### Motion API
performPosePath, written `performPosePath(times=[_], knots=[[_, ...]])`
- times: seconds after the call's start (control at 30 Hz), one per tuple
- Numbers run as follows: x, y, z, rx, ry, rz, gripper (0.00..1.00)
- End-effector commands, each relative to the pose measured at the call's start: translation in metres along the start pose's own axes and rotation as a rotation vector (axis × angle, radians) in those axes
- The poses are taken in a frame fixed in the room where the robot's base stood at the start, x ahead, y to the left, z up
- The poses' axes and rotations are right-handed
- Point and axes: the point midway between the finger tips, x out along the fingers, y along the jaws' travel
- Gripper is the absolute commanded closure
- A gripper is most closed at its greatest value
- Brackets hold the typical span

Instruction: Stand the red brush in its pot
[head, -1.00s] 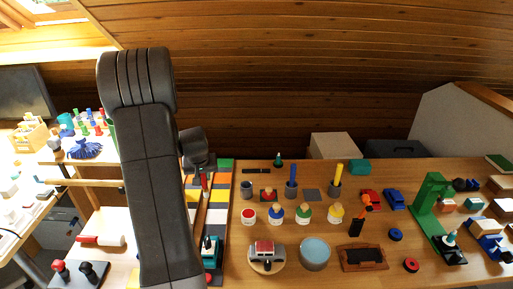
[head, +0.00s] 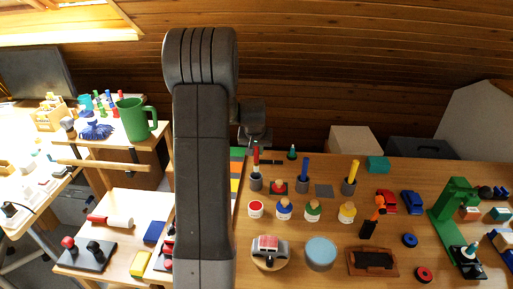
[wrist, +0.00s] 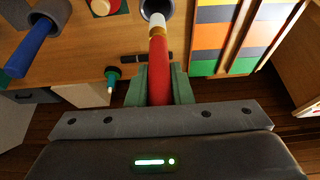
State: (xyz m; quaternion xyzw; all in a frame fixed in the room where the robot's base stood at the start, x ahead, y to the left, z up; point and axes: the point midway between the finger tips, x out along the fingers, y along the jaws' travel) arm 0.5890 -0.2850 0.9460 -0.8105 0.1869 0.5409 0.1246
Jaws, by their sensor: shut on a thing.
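My gripper (wrist: 159,88) is shut on the red brush (wrist: 158,66), which also shows upright in the head view (head: 256,155). The brush's pale tip points down at the mouth of a small grey pot (wrist: 168,10). In the head view the same pot (head: 256,184) stands at the left end of the back row, directly below the brush. The tip overlaps the pot's mouth; I cannot tell how far inside it is. My arm hides part of the table to the left.
A blue brush (head: 305,168) and a yellow brush (head: 352,171) stand in similar pots to the right. Paint jars stand in front.

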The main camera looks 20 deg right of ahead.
Motion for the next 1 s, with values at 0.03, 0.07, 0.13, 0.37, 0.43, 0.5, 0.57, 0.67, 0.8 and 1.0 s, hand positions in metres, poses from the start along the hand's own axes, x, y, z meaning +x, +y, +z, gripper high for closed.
performPosePath(times=[0.03, 0.07, 0.13, 0.37, 0.43, 0.5, 0.57, 0.67, 0.8, 1.0], knots=[[0.006, 0.000, 0.003, 0.000, -0.001, 0.000, 1.00], [0.009, 0.000, 0.004, 0.000, -0.001, 0.000, 1.00], [0.014, 0.000, 0.006, 0.000, -0.001, 0.000, 1.00], [0.032, 0.000, 0.013, 0.000, 0.000, 0.000, 1.00], [0.037, 0.000, 0.015, 0.000, 0.000, 0.000, 1.00], [0.042, 0.000, 0.018, 0.000, 0.000, 0.000, 1.00], [0.047, 0.000, 0.019, 0.000, -0.001, 0.000, 1.00], [0.054, 0.000, 0.022, 0.000, -0.001, 0.000, 1.00], [0.062, 0.000, 0.026, 0.000, 0.000, 0.000, 1.00], [0.066, 0.000, 0.027, 0.000, 0.001, 0.000, 1.00]])
